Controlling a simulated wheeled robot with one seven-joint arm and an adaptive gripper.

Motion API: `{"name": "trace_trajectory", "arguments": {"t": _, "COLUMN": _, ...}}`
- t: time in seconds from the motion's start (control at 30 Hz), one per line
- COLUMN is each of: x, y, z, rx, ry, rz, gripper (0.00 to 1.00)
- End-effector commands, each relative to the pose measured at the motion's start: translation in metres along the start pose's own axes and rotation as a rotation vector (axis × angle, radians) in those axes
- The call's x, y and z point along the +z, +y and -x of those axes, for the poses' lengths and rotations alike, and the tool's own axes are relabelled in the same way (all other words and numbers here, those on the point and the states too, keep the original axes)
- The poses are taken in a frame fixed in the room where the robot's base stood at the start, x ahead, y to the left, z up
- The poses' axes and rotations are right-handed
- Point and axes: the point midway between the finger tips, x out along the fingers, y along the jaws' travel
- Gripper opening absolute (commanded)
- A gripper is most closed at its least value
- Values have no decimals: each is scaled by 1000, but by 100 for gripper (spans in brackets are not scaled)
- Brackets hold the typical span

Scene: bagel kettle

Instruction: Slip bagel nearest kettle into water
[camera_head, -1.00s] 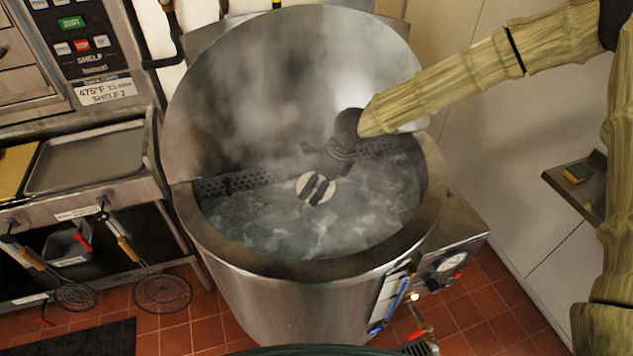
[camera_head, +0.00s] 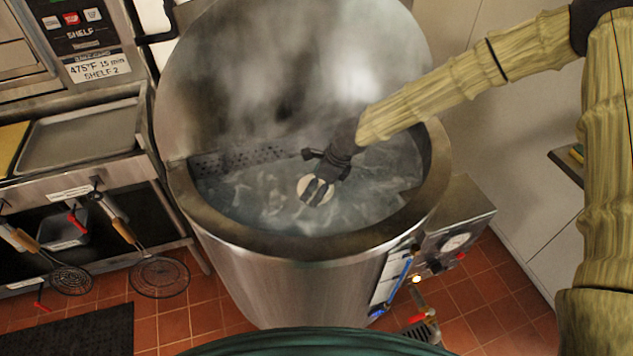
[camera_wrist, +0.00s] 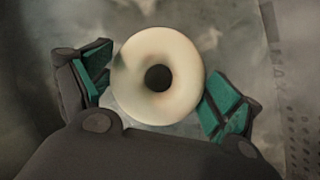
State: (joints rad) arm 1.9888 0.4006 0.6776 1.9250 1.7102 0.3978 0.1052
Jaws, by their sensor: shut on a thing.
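A pale bagel (camera_head: 314,190) is held in my gripper (camera_head: 318,192), over the water (camera_head: 265,200) inside the big steel kettle (camera_head: 290,290). In the wrist view the bagel (camera_wrist: 160,75) is a pale ring with a dark hole. The green-padded fingers of my gripper (camera_wrist: 158,95) are on either side of it, shut on it. In the head view the fingers cover part of the bagel. Steam blurs the water, and I cannot tell whether the bagel touches the surface.
The kettle's raised lid (camera_head: 290,70) stands behind the water, and its broad rim (camera_head: 300,247) circles it. A perforated strip (camera_head: 235,160) lies along the back wall. Left are a tray (camera_head: 80,137) and hanging strainers (camera_head: 160,277). A control box (camera_head: 450,240) juts out at right.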

Motion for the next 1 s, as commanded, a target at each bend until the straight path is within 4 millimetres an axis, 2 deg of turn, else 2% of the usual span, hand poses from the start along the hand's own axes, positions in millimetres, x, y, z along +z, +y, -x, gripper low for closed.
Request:
{"name": "trace_trajectory", "arguments": {"t": 0.27, "x": 0, "y": 0, "z": -1, "rx": 0, "ry": 0, "rz": 0, "gripper": 65}}
{"name": "trace_trajectory", "arguments": {"t": 0.3, "x": 0, "y": 0, "z": -1, "rx": 0, "ry": 0, "rz": 0, "gripper": 94}}
{"name": "trace_trajectory", "arguments": {"t": 0.33, "x": 0, "y": 0, "z": -1, "rx": 0, "ry": 0, "rz": 0, "gripper": 100}}
{"name": "trace_trajectory", "arguments": {"t": 0.77, "x": 0, "y": 0, "z": 1, "rx": 0, "ry": 0, "rz": 0, "gripper": 100}}
{"name": "trace_trajectory", "arguments": {"t": 0.87, "x": 0, "y": 0, "z": 8, "rx": 0, "ry": -1, "rz": -1, "gripper": 100}}
{"name": "trace_trajectory", "arguments": {"t": 1.0, "x": 0, "y": -1, "z": 28, "rx": -2, "ry": -3, "rz": -1, "gripper": 100}}
